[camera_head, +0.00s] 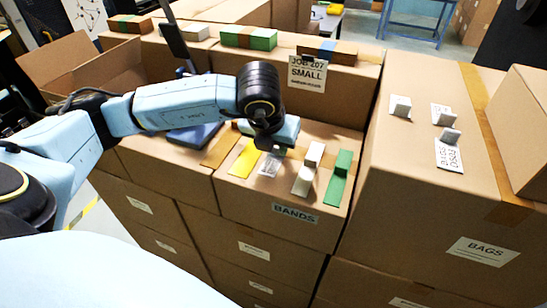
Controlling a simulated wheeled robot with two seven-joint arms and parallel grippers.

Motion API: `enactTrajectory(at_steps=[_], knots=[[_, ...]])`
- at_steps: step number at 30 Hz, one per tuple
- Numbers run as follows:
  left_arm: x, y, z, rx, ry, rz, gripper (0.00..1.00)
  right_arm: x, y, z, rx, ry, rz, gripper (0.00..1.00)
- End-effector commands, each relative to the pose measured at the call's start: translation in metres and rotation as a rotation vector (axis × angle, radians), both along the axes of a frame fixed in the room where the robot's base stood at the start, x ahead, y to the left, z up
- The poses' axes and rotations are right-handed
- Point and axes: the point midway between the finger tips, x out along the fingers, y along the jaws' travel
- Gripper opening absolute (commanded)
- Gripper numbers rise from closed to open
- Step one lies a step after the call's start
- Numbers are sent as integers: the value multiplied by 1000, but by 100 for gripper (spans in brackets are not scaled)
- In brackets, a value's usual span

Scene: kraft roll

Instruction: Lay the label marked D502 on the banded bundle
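My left gripper (272,151) hangs over the far left part of the box top marked BANDS, near a yellow strip and a clear grey piece. Its fingers are small and dark, so I cannot tell whether they are open or shut. White labels with upright tabs lie on the right box: one at the back (400,107), one to its right (441,115), and a printed one nearer (449,156). The nearest label's print is turned and too small to read surely. Several bundles stand at the back, including a green one (249,38) and a brown one with a dark blue part (328,51). My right gripper is not in view.
The BANDS box (250,200) carries yellow (244,162), white (307,171) and green (338,178) strips. A sign reading JOB 207 SMALL (307,74) stands behind. The right box (400,180) has bare room at its front. A raised carton (520,115) stands at its right.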

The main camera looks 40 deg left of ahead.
Motion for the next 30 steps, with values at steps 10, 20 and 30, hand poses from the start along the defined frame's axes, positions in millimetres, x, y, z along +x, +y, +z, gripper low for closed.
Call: enactTrajectory(at_steps=[10, 20, 30], knots=[[0, 0, 1, 0, -1, 0, 0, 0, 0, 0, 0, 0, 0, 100], [2, 0, 46, -1, -7, -1, 0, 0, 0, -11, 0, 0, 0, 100], [1, 0, 97, 0, -2, 0, 0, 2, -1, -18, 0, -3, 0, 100]])
